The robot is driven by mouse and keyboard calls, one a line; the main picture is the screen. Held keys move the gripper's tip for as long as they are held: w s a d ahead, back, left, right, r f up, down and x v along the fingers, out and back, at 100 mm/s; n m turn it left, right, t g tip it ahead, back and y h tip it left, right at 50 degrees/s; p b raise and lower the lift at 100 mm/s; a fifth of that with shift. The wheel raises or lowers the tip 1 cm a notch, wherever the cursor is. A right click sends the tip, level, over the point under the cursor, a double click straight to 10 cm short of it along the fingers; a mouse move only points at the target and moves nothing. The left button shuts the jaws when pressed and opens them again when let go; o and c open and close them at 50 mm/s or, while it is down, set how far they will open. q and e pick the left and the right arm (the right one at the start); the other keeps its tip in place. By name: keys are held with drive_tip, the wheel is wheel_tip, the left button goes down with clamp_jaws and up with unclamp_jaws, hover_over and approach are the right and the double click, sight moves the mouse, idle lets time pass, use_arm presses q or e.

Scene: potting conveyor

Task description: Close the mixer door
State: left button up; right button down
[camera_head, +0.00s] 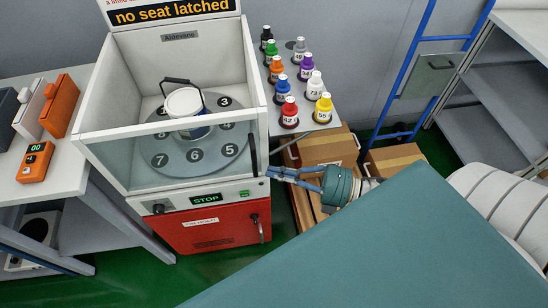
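The mixer (175,30) is a white cabinet over a red base. Its clear front door (120,170) spans the opening, with a dark upright handle (253,155) at its right edge. I cannot tell whether the door is fully seated. Inside, a white bucket (184,103) with a dark handle stands on a numbered grey turntable (196,156). My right gripper (269,173) is just right of the front right corner, its fingertips close to the handle's lower end. The fingertips look near each other, but contact and opening are unclear. My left gripper is out of view.
Several colored bottles (289,112) stand on a grey shelf right of the mixer. Cardboard boxes (325,148) sit below it. A blue ladder-like frame (408,70) stands behind. A left bench (62,175) holds an orange device (35,160). The mixer's display (206,198) reads STOP.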

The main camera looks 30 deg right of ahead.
idle(0.3)
drive_tip(key=v, duration=1.2)
drive_tip(key=w+d+f+m+t+h, duration=0.1)
drive_tip(key=d+f+m+h, duration=0.3)
drive_tip(key=f, duration=0.3)
drive_tip(key=w+d+f+m+t+h, duration=0.1)
drive_tip(key=d+f+m+h, duration=0.15)
drive_tip(key=f+m, duration=0.35)
drive_tip(key=s+f+m+g+h, duration=0.2)
drive_tip(key=s+f+m+h, duration=0.15)
drive_tip(key=f, duration=0.55)
drive_tip(key=s+f+m+g+h, duration=0.2)
drive_tip(key=f+m, duration=0.2)
drive_tip(key=f, duration=0.6)
drive_tip(key=s+a+f+m+g, duration=0.3)
drive_tip(key=s+a+f+g, duration=0.2)
drive_tip(key=s, duration=0.5)
drive_tip(key=s+a+f+m+g, duration=0.4)
drive_tip(key=s+a+f, duration=0.5)
drive_tip(key=s+f, duration=0.1)
drive_tip(key=shift+s+a+f+g+h, duration=0.3)
drive_tip(key=shift+s+f+g+h, duration=0.1)
drive_tip(key=shift+f, duration=0.5)
drive_tip(key=shift+w, duration=0.1)
